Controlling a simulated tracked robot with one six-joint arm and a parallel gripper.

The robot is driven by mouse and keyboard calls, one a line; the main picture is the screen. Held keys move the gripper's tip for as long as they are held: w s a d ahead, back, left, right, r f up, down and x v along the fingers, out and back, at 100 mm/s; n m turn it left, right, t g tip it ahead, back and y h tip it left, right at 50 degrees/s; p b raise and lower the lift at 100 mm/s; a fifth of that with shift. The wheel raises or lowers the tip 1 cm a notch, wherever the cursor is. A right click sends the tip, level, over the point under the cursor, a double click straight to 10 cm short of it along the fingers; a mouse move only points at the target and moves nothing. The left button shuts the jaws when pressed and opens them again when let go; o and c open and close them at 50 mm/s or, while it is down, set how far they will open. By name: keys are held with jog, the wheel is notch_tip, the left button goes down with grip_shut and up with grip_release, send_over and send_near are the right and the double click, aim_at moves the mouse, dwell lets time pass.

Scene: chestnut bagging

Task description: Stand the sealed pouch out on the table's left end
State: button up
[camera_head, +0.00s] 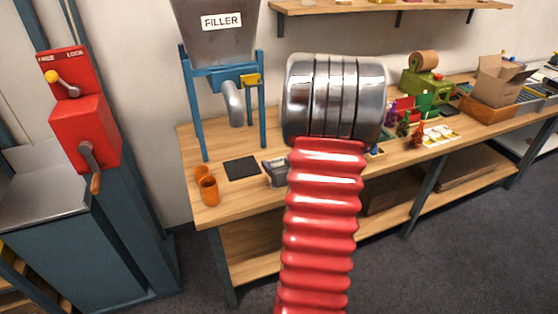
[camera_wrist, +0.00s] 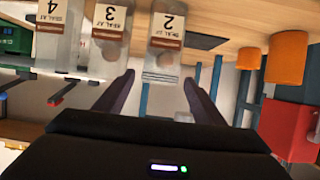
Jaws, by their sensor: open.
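Three clear pouches with brown-and-white labels stand in a row in the wrist view, which shows the scene upside down. They are pouch 2 (camera_wrist: 163,62), pouch 3 (camera_wrist: 108,48) and pouch 4 (camera_wrist: 54,44). Faint rounded contents show inside pouches 2 and 3. My arm hides most of this area in the head view. The table's left end (camera_head: 193,145) is in the head view.
Two orange cups (camera_head: 208,190) and a black mat (camera_head: 242,168) lie at the left end. The filler (camera_head: 222,35) stands behind on blue legs. A red crank machine (camera_head: 85,130) is left of the table. Small coloured items and a cardboard box (camera_head: 500,82) are to the right.

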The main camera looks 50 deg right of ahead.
jog(key=v, duration=0.9)
jog(key=shift+s, duration=0.2)
jog(key=shift+r, duration=0.1)
dwell(0.4)
jog(key=shift+w+a, duration=0.1)
jog(key=w+a+r+n+g, duration=0.1)
jog(key=w+a+r, duration=0.15)
jog(key=a, duration=0.35)
jog(key=w+a+r+g+y, duration=0.1)
jog(key=w+a+r, duration=0.15)
jog(key=a, duration=0.25)
jog(key=w+a+r+n+g, duration=0.1)
jog(key=w+a+r, duration=0.1)
jog(key=a+r, duration=0.3)
jog(key=s+a+n+g+y, duration=0.1)
jog(key=s+a+y, duration=0.1)
jog(key=a, duration=0.6)
jog(key=s+a+r+n+g+y, duration=0.1)
jog(key=s+a+y, duration=0.1)
jog(key=s+a, duration=0.3)
jog(key=s+a+n+y, duration=0.2)
jog(key=s+a, duration=0.2)
jog(key=a, duration=0.9)
jog(key=shift+s+r+g, duration=0.25)
jog(key=shift+r+g, duration=0.1)
jog(key=shift+g, duration=0.05)
